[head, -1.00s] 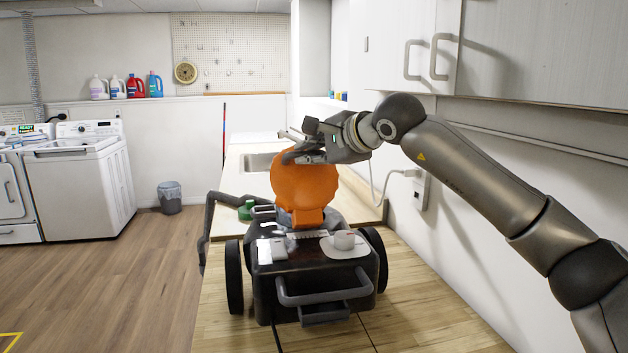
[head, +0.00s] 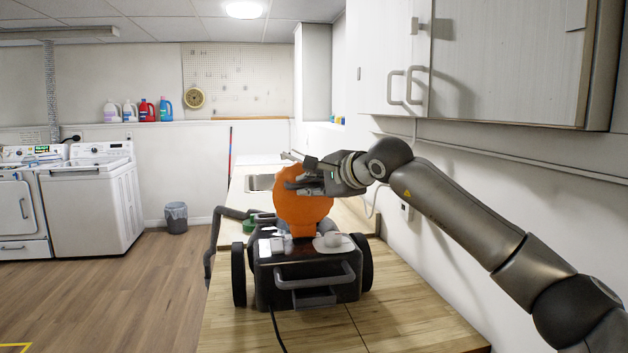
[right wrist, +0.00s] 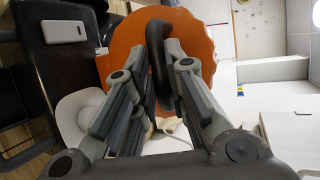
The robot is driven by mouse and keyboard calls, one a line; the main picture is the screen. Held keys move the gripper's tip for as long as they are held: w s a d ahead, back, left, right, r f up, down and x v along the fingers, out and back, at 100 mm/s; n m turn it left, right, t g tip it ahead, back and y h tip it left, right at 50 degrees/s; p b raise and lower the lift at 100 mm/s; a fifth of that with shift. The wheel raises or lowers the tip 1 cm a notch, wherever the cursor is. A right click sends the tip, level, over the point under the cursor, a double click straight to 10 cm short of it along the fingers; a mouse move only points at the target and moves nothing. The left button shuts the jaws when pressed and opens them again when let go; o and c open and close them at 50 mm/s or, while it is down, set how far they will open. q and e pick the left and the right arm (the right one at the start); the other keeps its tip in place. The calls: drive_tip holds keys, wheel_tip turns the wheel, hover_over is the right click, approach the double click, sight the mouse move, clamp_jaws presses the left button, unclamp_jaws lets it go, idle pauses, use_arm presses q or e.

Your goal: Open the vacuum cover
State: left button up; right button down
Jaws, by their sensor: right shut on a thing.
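The vacuum (head: 307,283) stands on the wooden counter, with a dark body, large side wheels and a grey front handle. Its round orange cover (head: 302,210) stands up from the top of the body, its broad face towards me. In the right wrist view, the orange cover (right wrist: 122,48) fills the upper middle, with a dark curved handle (right wrist: 158,58) on it. My right gripper (head: 305,180) is at the upper part of the cover; its fingers (right wrist: 160,50) are shut on the dark handle. My left gripper is out of view.
The wooden counter (head: 400,322) is bare to the right of the vacuum. White wall cabinets (head: 510,65) hang above my right arm. A grey hose curves at the left.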

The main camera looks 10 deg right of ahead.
drive_tip(key=shift+w+f, duration=0.2)
drive_tip(key=shift+f, duration=0.2)
drive_tip(key=c, duration=1.5)
unclamp_jaws()
drive_tip(key=shift+r, duration=0.2)
drive_tip(key=shift+o, duration=0.2)
drive_tip(key=v, duration=1.2)
